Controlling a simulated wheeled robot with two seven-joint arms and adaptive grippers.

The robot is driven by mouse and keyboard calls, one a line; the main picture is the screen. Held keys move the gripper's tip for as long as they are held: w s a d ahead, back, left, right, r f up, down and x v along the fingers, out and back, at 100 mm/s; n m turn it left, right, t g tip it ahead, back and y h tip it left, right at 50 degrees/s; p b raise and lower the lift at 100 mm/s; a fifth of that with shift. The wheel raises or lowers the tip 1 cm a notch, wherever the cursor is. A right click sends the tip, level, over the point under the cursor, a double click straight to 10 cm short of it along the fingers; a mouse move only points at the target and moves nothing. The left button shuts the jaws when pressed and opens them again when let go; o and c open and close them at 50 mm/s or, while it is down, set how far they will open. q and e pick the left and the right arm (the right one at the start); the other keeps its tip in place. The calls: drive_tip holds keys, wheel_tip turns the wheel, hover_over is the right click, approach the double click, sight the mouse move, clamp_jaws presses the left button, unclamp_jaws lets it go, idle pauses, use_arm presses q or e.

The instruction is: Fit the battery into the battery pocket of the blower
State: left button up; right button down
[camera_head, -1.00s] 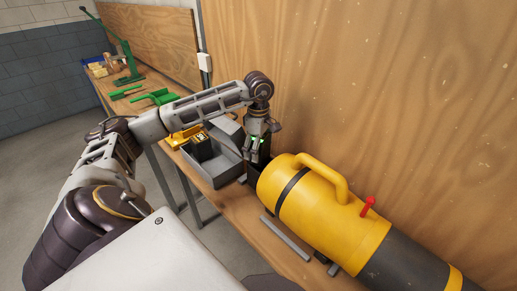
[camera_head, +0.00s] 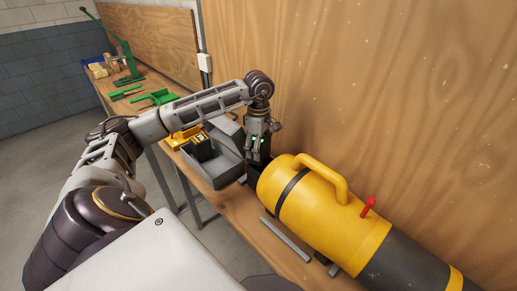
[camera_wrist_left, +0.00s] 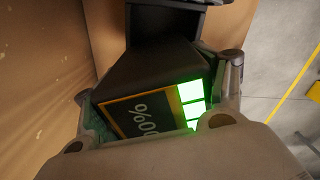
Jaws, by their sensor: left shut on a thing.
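The blower (camera_head: 320,212) is the large yellow and dark grey cylinder lying on the bench, with a yellow handle on top and a red lever. My left gripper (camera_head: 257,146) points down at the blower's left end. It is shut on the battery (camera_wrist_left: 150,112), a dark block with a percent display and lit green bars, which shows between the fingers in the left wrist view. A dark housing (camera_wrist_left: 165,22) lies just beyond the battery there. I cannot tell how deep the battery sits in it, as the gripper and battery hide the pocket opening. My right gripper is out of view.
Green tools (camera_head: 152,98) lie farther along the bench. A wooden wall (camera_head: 400,90) rises close behind.

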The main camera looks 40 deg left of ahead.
use_arm(q)
wheel_tip(320, 180, up, 8)
drive_tip(key=shift+r, duration=0.85)
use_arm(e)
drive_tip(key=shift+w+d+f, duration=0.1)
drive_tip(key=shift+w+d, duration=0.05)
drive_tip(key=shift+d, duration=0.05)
